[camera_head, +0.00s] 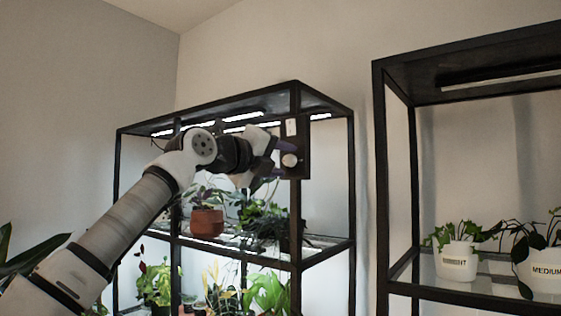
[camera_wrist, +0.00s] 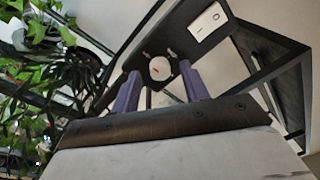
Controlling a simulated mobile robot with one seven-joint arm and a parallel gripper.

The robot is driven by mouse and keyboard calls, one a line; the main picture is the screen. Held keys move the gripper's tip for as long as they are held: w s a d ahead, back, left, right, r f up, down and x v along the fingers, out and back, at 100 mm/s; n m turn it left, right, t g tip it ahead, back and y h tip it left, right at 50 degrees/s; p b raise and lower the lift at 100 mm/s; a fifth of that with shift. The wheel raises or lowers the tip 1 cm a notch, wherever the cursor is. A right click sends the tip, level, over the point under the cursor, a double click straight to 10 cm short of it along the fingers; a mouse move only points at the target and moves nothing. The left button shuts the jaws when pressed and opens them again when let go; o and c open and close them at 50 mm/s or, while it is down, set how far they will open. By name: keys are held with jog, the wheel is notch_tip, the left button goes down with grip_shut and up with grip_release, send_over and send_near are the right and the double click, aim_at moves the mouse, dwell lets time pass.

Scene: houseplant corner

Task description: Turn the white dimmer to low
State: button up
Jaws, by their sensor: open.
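The white dimmer (camera_head: 290,160) is a round knob on a dark panel (camera_head: 303,150) fixed to the front post of the left shelf. In the wrist view the dimmer (camera_wrist: 159,68) shows a small red-orange mark on its face; its setting labels are too small to read. My gripper (camera_head: 279,163) is open, its purple fingers pointing at the panel. In the wrist view the fingers of my gripper (camera_wrist: 158,82) stand apart on either side below the knob. I cannot tell if they touch it.
A white rocker switch (camera_wrist: 207,22) sits on the same panel. The left shelf (camera_head: 296,225) holds a terracotta pot (camera_head: 207,222) and several leafy plants close behind the panel. A second dark shelf (camera_head: 377,170) with labelled white pots stands at right.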

jog(key=b+v, duration=0.4)
jog(key=v, duration=0.9)
jog(key=shift+s+a, duration=0.2)
